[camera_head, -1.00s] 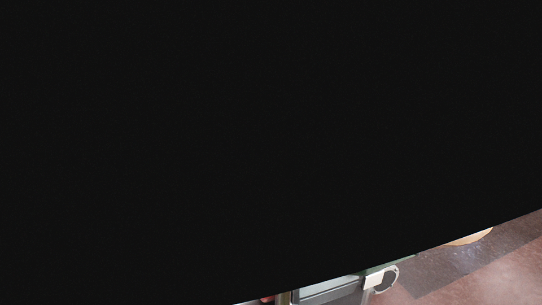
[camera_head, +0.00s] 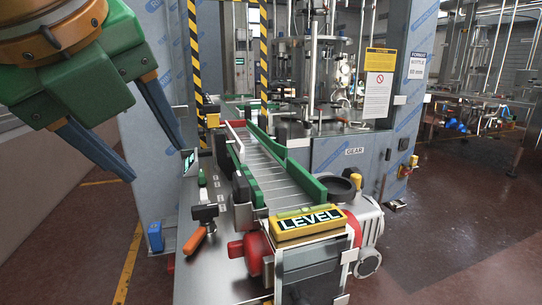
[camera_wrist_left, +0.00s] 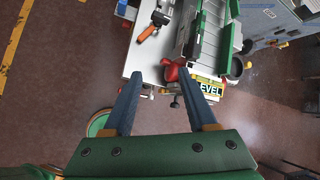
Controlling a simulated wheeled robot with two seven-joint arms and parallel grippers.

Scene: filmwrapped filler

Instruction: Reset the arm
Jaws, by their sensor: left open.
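My left gripper (camera_head: 135,140) hangs in the upper left of the head view, with a green body and two blue fingers. The fingers are spread apart and nothing is between them. It also shows in the left wrist view (camera_wrist_left: 162,105), where its open fingers point toward the metal bench from above. In the head view the gripper appears in front of the wrapped machine, left of the conveyor. My right gripper is not in view.
A conveyor (camera_head: 268,175) with green rails runs over a metal bench (camera_head: 205,270). A yellow LEVEL box (camera_head: 307,222) sits at its near end beside a motor (camera_head: 365,225). An orange-handled tool (camera_head: 195,240) lies on the bench. A film-wrapped machine (camera_head: 345,170) stands behind. Open floor (camera_head: 450,210) is at right.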

